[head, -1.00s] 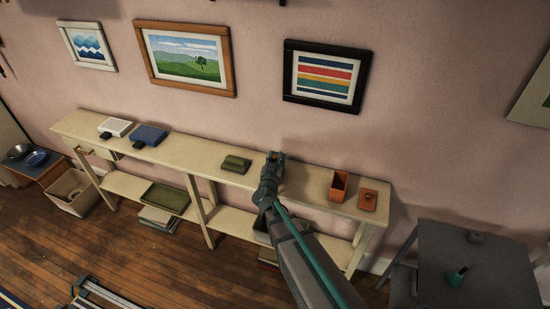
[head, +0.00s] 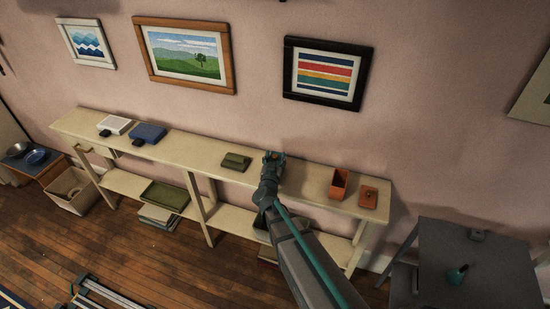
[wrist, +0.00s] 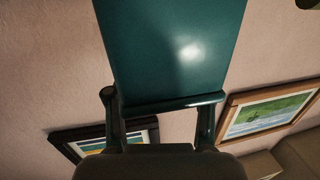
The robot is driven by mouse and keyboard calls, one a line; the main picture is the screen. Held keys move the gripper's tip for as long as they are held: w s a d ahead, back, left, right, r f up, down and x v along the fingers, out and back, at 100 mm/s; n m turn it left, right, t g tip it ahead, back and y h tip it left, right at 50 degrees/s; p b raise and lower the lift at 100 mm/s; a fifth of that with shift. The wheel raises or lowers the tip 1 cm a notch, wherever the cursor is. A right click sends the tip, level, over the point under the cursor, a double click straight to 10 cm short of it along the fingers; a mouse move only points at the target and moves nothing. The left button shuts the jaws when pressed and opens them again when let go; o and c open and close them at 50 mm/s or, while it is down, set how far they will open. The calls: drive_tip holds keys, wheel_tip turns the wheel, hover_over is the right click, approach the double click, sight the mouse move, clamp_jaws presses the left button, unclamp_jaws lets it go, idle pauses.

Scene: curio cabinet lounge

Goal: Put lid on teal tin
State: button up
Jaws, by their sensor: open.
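A large flat teal surface, likely the teal tin (wrist: 170,45), fills the upper middle of the wrist view. Its near edge ends in a rounded dark teal rim. My gripper (wrist: 158,99) is open, with one finger near each end of that rim; whether they touch it I cannot tell. In the head view my gripper (head: 272,158) is over the back of the long cream shelf (head: 302,183), and my arm hides what is there. A small teal object (head: 457,275) is on the grey table at the right; I cannot tell whether it is the lid.
An olive tin (head: 235,162) stands left of my gripper. An orange open tin (head: 339,185) and an orange lid (head: 368,197) are to its right. White (head: 115,125) and blue (head: 149,133) boxes sit far left. The grey table (head: 490,270) is at the right.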

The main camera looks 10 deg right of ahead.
drive_tip(key=v, duration=1.2)
idle(0.3)
drive_tip(key=a+f+n+g+y, duration=0.2)
drive_tip(key=a+f+n+y, duration=0.1)
drive_tip(key=a+f+y, duration=0.5)
drive_tip(key=s+a+f+n+g+y, duration=0.2)
drive_tip(key=s+a+f+g, duration=0.2)
drive_tip(key=s+f+g, duration=0.45)
drive_tip(key=s+d+f+g+h+b, duration=0.1)
drive_tip(key=s+d+f+g, duration=0.3)
drive_tip(key=s, duration=0.8)
drive_tip(key=s+d+f+g+h+b, duration=0.1)
drive_tip(key=s+d+f+g, duration=0.3)
drive_tip(key=s, duration=0.8)
drive_tip(key=s+d+f+m+g+h+b, duration=0.1)
drive_tip(key=s+d+f+g, duration=0.3)
drive_tip(key=s+d+f, duration=0.4)
drive_tip(key=s+f+h, duration=0.1)
drive_tip(key=s+f, duration=0.2)
drive_tip(key=s, duration=0.1)
drive_tip(key=shift+s+g, duration=0.35)
drive_tip(key=shift+s, duration=0.05)
